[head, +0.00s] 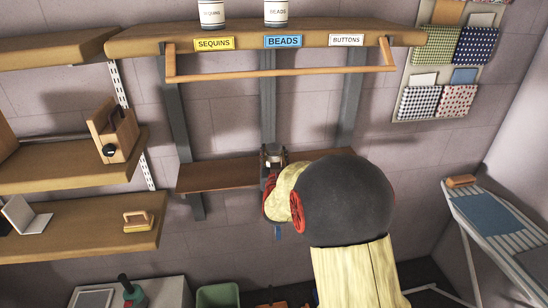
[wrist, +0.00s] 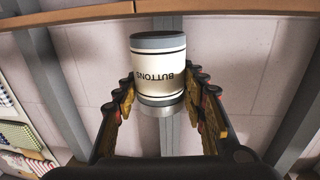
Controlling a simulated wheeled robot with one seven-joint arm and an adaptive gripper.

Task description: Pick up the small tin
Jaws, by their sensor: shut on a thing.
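The small tin (wrist: 158,68) is white with grey bands and the word BUTTONS, which reads upside down in the wrist view. My gripper (wrist: 160,98) is shut on it, one finger on each side near the tin's lower end in that picture. In the head view my gripper (head: 273,160) is mostly hidden behind my own arm, in front of the narrow brown shelf (head: 215,175). Only a little of the tin shows there, and I cannot tell whether it touches that shelf.
Above is a wooden shelf (head: 135,42) with SEQUINS (head: 214,43), BEADS (head: 283,41) and BUTTONS (head: 346,40) labels. Two white tins, one SEQUINS (head: 211,14) and one BEADS (head: 276,13), stand over their labels. A wooden rail (head: 230,74) hangs below the shelf.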

